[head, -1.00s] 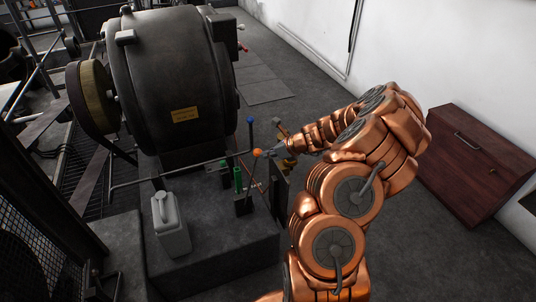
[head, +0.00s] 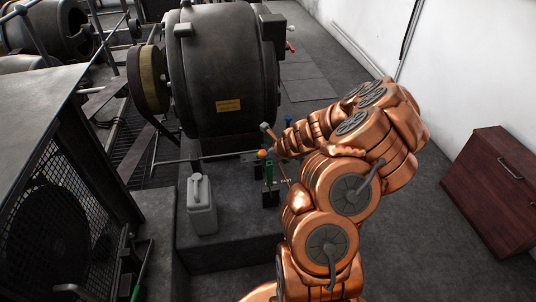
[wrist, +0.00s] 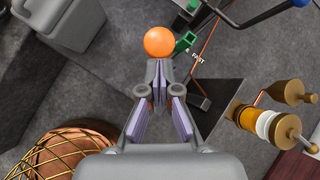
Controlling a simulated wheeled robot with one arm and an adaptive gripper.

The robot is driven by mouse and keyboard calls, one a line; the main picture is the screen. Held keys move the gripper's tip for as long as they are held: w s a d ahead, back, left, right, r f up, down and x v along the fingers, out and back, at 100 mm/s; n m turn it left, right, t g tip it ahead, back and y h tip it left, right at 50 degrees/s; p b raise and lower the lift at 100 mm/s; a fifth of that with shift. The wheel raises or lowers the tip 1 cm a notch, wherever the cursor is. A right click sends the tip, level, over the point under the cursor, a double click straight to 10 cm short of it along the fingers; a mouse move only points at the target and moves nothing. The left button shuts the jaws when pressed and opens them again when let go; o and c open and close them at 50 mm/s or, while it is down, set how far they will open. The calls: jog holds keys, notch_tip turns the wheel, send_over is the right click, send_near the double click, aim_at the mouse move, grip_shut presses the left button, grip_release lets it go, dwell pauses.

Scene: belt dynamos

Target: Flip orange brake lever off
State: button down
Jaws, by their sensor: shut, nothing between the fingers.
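The orange ball knob of the brake lever (head: 262,154) shows in the head view, just left of my gripper's tip. In the wrist view the orange knob (wrist: 159,42) sits right at the end of my fingers, and its rod is mostly hidden. My gripper (wrist: 158,70) is shut and empty, its fingertips at the knob's near side; whether they touch it I cannot tell. In the head view my gripper (head: 272,153) is small and partly merges with the lever behind it.
A green lever (head: 268,172) stands close below the orange knob; its green handle (wrist: 186,42) is right of the knob in the wrist view. A blue knob (head: 289,119) is behind. A grey jug (head: 202,208) stands on the plinth. The dynamo (head: 225,65) fills the back.

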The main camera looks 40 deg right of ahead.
jog(key=shift+r+p, duration=0.85)
jog(key=shift+s, duration=0.15)
jog(key=s+f+v, duration=0.1)
jog(key=s+v, duration=0.1)
jog(key=v, duration=1)
jog(key=shift+s+d, duration=0.2)
jog(key=shift+s, duration=0.05)
dwell(0.4)
